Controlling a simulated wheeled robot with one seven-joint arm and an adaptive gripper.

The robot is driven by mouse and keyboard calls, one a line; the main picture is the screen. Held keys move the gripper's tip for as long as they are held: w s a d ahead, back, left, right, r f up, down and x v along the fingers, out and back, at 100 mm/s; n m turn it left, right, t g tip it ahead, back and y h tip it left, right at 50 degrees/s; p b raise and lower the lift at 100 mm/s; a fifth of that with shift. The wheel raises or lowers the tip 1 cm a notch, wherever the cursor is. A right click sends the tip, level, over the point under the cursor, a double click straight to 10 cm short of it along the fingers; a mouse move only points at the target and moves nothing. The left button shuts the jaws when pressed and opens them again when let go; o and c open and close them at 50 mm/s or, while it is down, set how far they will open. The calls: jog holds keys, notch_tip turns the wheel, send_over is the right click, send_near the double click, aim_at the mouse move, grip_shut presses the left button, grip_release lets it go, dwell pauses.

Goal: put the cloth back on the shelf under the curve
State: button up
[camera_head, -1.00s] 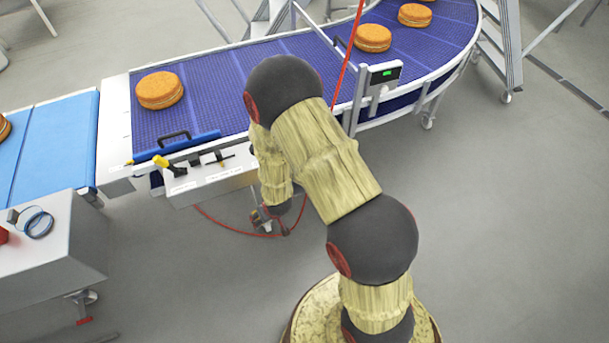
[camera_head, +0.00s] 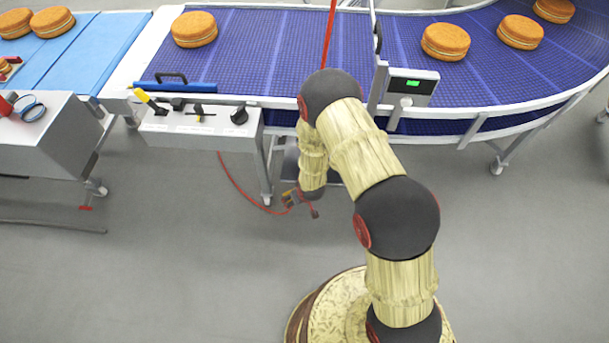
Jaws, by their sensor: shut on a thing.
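My gripper (camera_head: 301,202) hangs low at the end of my bent arm, right of the control box and in front of the conveyor's curve. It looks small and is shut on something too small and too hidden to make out. I cannot pick out the cloth clearly in the view. The blue curved conveyor (camera_head: 462,78) runs across the back right. A dark, flat surface (camera_head: 289,166), perhaps the shelf, shows under its start, partly hidden behind my arm.
The control box (camera_head: 200,128) with knobs and a yellow-handled lever stands left of my arm. A red cable (camera_head: 236,184) loops from under it towards my gripper. A grey cabinet (camera_head: 45,140) with blue tape stands at left. Filled rounds (camera_head: 445,41) lie on the belts.

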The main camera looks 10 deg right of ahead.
jog(key=w+a+f+b, duration=0.2)
jog(key=w+a+f, duration=0.15)
jog(key=f, duration=0.25)
jog(key=w+a+f+b, duration=0.2)
jog(key=w+a+f, duration=0.1)
jog(key=w+f, duration=0.3)
jog(key=w+d+m+h, duration=0.2)
jog(key=w+m, duration=0.3)
jog(key=w, duration=0.5)
jog(key=shift+m, duration=0.6)
jog(key=w+d+f+b, duration=0.1)
jog(key=w+d+f, duration=0.1)
jog(key=d+f, duration=0.1)
jog(key=w+d+f+b, duration=0.2)
jog(key=w+d+f, duration=0.1)
jog(key=d, duration=0.1)
jog(key=w+d+f+b, duration=0.2)
jog(key=d+f, duration=0.1)
jog(key=d, duration=0.1)
jog(key=shift+w+f, duration=0.15)
jog(key=shift+w, duration=0.1)
jog(key=shift+w+d+f+b, duration=0.3)
jog(key=shift+d+f+b, duration=0.05)
jog(key=shift+d+f, duration=0.1)
jog(key=shift+f+b, duration=0.55)
jog(key=shift+f, duration=0.95)
jog(key=shift+f, duration=0.1)
